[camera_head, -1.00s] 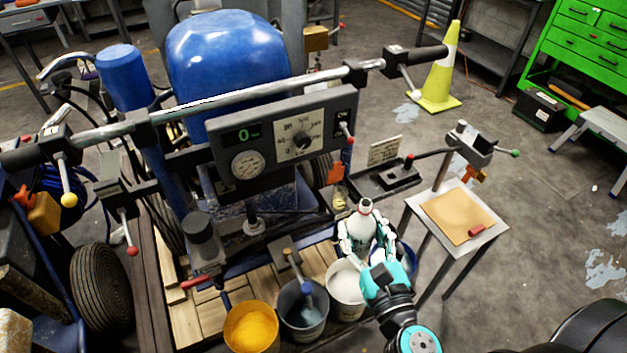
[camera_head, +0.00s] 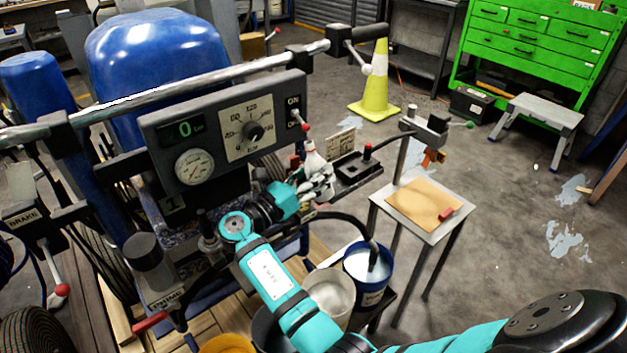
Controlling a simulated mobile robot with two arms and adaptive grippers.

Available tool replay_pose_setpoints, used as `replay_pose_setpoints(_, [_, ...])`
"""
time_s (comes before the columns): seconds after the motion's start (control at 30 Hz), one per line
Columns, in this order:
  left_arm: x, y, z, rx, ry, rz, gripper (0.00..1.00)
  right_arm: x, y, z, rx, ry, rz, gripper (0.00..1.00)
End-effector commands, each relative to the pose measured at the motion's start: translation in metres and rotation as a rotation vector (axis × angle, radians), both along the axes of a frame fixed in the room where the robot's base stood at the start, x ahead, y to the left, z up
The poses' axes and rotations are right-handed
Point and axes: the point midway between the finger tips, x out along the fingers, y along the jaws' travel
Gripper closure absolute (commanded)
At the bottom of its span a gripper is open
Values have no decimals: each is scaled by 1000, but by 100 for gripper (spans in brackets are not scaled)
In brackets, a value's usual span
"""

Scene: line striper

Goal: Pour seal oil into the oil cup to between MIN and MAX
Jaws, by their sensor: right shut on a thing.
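My right gripper (camera_head: 312,186) is shut on a white bottle (camera_head: 315,162) with a red band near its narrow top. The bottle is off the ground, close to the right end of the control panel, and leans slightly, its top toward the left. The fingers cover its lower part. I cannot make out the oil cup or its MIN and MAX marks; the gripper and bottle cover part of that area. My left gripper is not in view.
The control panel (camera_head: 225,130) and handlebar (camera_head: 210,86) are close to the bottle. A black tray (camera_head: 357,170) is just right of it. A white bucket (camera_head: 330,297) and blue bucket (camera_head: 368,272) stand below. A small table (camera_head: 424,205) stands at right, beyond it open floor.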

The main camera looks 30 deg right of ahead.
Motion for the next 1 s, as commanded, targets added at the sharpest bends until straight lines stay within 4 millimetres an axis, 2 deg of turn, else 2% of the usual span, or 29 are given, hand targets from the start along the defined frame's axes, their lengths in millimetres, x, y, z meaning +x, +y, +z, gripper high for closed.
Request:
replay_pose_setpoints(0.37, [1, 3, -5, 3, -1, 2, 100, -3, -1, -4, -65, 72, -26, 93])
replay_pose_setpoints(1.0, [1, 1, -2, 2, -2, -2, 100, -24, -19, -20, -346, 392, -22, 93])
